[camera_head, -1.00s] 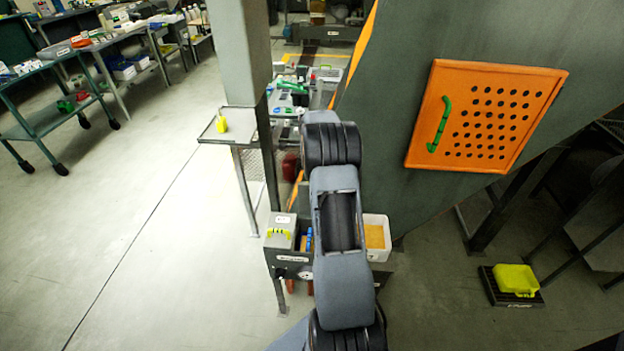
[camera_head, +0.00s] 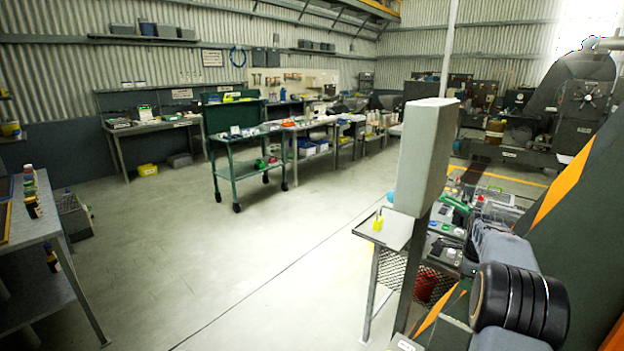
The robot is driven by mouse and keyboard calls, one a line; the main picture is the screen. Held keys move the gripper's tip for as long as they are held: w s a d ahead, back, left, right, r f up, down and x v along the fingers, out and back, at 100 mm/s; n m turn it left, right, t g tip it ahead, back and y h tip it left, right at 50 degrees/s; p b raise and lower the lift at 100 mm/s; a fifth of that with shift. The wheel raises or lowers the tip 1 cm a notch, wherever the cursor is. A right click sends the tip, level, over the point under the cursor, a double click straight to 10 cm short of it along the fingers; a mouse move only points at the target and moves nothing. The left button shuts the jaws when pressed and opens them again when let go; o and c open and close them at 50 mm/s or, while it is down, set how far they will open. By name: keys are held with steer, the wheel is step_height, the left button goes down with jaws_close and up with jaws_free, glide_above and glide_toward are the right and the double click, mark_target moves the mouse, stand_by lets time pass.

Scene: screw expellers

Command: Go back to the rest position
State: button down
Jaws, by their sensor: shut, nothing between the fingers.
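My arm (camera_head: 515,300) shows at the lower right in the head view, as grey links with a black ringed joint. My gripper itself is not in view; it is hidden behind the arm links or outside the picture. The arm is beside a small grey side table (camera_head: 388,228) with a yellow item (camera_head: 378,223) on it, and a grey upright post (camera_head: 425,160) stands to its left. From this view I cannot tell how far the arm is from either.
A green trolley (camera_head: 240,168) stands at middle left before several benches along the wall. A table with bottles (camera_head: 30,232) is at the left edge. A dark machine with an orange stripe (camera_head: 575,180) fills the right. The middle floor (camera_head: 270,235) is clear.

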steer(key=f+n, duration=0.1)
steer(key=s+a+f+n, duration=0.1)
steer(key=n, duration=0.1)
steer(key=s+f+n, duration=0.1)
steer(key=shift+s+a+n+g, duration=0.1)
steer(key=shift+a+n+g, duration=0.2)
steer(key=s+a+r+n+t+p, duration=0.1)
steer(key=s+a+r+n, duration=0.3)
steer(key=a, duration=0.5)
steer(key=s+a+r+n+t+p, duration=0.1)
steer(key=s+a+r+n, duration=0.3)
steer(key=s+a+n, duration=0.5)
steer(key=s+a+r+n+t+p, duration=0.2)
steer(key=s+a+r+n, duration=0.3)
steer(key=a, duration=0.5)
steer(key=shift+s+a+n+p, duration=0.3)
steer(key=shift+s+n+p, duration=0.3)
steer(key=shift+s+n, duration=0.45)
steer(key=shift+w, duration=0.2)
